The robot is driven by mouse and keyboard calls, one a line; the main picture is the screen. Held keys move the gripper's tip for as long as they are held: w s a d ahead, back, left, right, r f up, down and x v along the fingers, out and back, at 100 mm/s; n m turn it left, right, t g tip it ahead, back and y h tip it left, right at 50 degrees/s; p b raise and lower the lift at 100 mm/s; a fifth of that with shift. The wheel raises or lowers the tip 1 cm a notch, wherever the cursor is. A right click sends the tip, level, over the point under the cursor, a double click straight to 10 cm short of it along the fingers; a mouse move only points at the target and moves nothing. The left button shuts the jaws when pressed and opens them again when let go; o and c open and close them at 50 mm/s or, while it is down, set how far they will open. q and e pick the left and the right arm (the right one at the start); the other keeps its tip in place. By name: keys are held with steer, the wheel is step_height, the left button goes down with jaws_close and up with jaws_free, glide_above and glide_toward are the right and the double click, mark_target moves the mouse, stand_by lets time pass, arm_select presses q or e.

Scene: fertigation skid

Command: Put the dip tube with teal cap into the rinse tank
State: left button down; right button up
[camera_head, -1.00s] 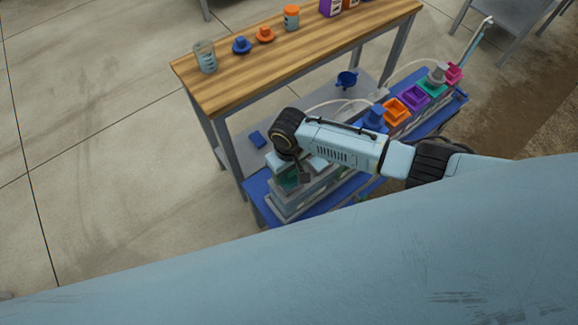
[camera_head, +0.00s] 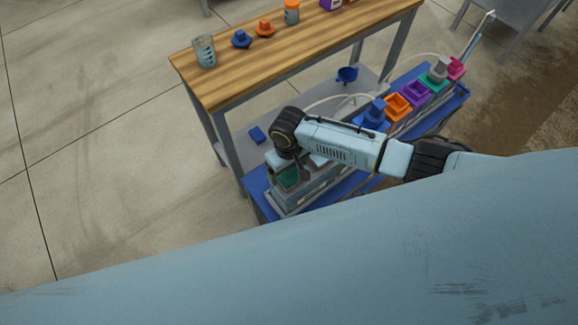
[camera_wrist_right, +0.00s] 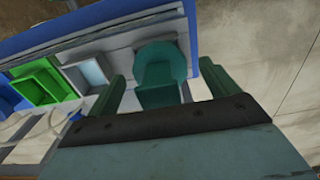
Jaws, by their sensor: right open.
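My right gripper (camera_head: 294,166) reaches down over the near end of the row of tanks on the blue bench. It is open. A teal piece with a round disc and a squarish part (camera_wrist_right: 162,68) lies between its fingers in the wrist view; contact cannot be told. Teal also shows below the gripper in the head view (camera_head: 290,179). Whether this is the dip tube's cap or part of a tank is unclear. A thin light-blue tube (camera_head: 473,46) stands tilted at the far end, by the pink fitting. No tank can be identified as the rinse tank. My left gripper is out of view.
Blue (camera_head: 374,114), orange (camera_head: 398,105), purple (camera_head: 416,92) and pink (camera_head: 455,67) fittings line the row beyond my arm. A wooden-topped table (camera_head: 290,55) with bottles and caps stands behind. A blue funnel-like cup (camera_head: 347,74) is on the grey shelf. Open floor lies left.

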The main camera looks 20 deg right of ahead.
step_height(320, 180, up, 13)
steer(key=p, duration=0.3)
steer(key=shift+r, duration=0.2)
stand_by(0.6)
